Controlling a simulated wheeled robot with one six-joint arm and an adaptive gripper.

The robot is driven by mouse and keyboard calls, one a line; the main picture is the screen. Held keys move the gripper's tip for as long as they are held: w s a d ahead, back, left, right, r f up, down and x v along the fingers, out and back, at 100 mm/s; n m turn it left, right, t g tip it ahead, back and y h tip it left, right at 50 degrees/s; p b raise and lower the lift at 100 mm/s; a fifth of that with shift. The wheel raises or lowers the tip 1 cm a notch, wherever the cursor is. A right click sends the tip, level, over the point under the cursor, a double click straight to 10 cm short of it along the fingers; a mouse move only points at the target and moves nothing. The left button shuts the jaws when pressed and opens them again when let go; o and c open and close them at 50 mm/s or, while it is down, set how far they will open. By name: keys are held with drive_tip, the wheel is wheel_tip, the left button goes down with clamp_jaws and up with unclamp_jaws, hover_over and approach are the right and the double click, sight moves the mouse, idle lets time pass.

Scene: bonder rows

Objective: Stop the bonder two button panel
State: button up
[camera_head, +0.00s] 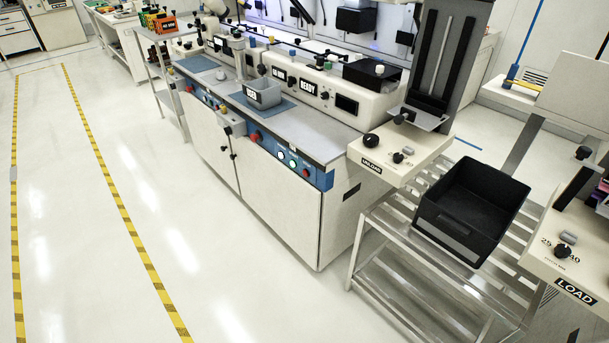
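A long white bonder bench (275,200) stands in the middle of the view, with a blue strip along its front edge. On the strip's right end is a blue button panel (321,180) with two lit, pale green-ringed buttons (286,159) and a red button (306,172) at the right. A larger red knob (255,137) sits further left on the strip. More small buttons (208,102) sit on the strip's left part, too small to tell apart. A READY sign (308,87) is on the white housing above. My gripper is not in view.
An UNLOAD unit (385,160) juts out at the bench's right, above a slatted metal rack with a black crate (440,225). A LOAD unit (560,260) stands far right. The floor (220,240) before the bench is clear.

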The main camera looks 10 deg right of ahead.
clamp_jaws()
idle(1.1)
